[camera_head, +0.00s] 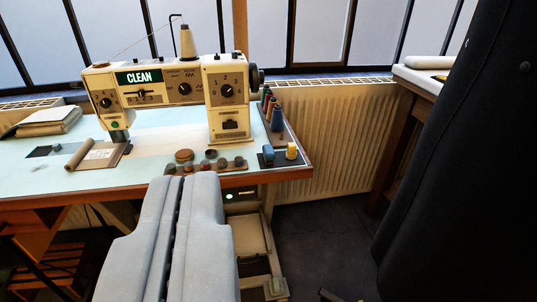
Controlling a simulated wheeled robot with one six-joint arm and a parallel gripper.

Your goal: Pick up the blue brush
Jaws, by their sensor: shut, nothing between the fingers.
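My gripper (184,182) reaches up from the bottom of the view, its two pale grey fingers side by side with a narrow dark seam between them. It is shut, with nothing held. Its tips show in front of the sewing table's front edge. I cannot clearly make out a blue brush. A small blue item (268,154) stands near the table's right front corner, up and to the right of my gripper; it is too small to tell whether it is a brush or a spool. A dark blue spool-like piece (277,118) stands behind it.
A cream sewing machine (228,90) with a "CLEAN" display stands on the pale table (40,178). Small round pieces (184,156) lie near the front edge. A yellow spool (291,151) stands at right. A large dark panel (465,150) fills the right side. Floor (320,235) is open between.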

